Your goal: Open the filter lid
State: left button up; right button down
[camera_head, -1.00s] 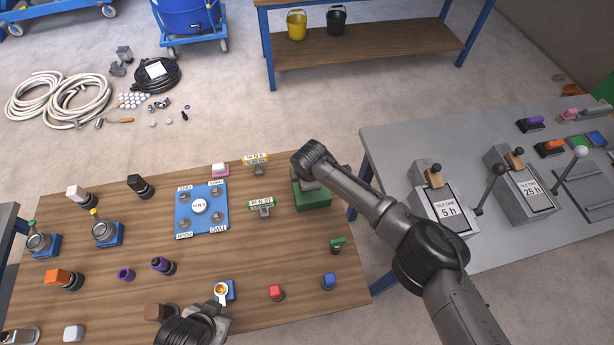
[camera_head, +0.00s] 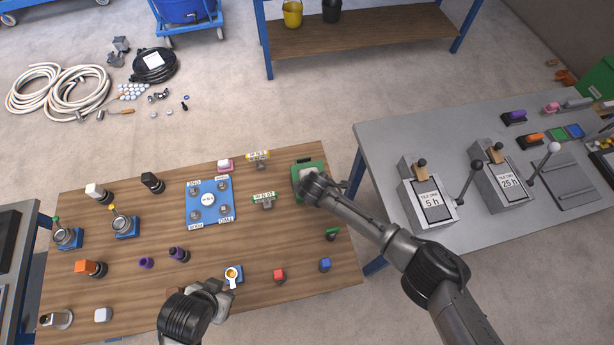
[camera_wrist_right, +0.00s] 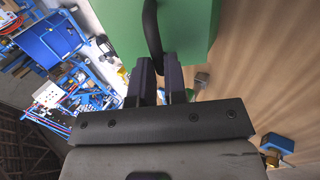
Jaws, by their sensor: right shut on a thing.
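A green box (camera_head: 298,168) stands near the right back of the wooden table, with a pale patch on its upper side. My right wrist covers its front right part. In the right wrist view a broad green face (camera_wrist_right: 195,25) is close in front, with a thin black curved handle (camera_wrist_right: 152,30). My right gripper (camera_wrist_right: 160,65) is shut on the handle. How far the lid is tilted I cannot tell. My left gripper (camera_head: 212,295) hovers over the front of the table, far from the green box; its fingers are unclear.
A blue panel (camera_head: 190,210) and small labelled stands (camera_head: 264,201) are left of the box. A green button (camera_head: 332,234) lies in front. A grey table (camera_head: 385,165) with levered boxes stands to the right.

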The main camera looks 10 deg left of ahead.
jog(key=shift+s+d+f, duration=0.15)
jog(key=shift+s+f, duration=0.1)
jog(key=shift+f, duration=0.05)
jog(key=c, duration=1.5)
grip_release()
jog(key=o, duration=0.3)
jog(key=shift+s, duration=0.1)
jog(key=shift+o, duration=0.2)
jog(key=shift+r, duration=0.1)
jog(key=shift+s+r, duration=0.15)
jog(key=shift+r, duration=0.35)
jog(key=p+v, duration=0.1)
jog(key=v, duration=1.1)
jog(key=shift+s+r+p, duration=0.2)
jog(key=shift+r+p, duration=0.1)
jog(key=shift+p, duration=0.1)
jog(key=shift+d, duration=0.1)
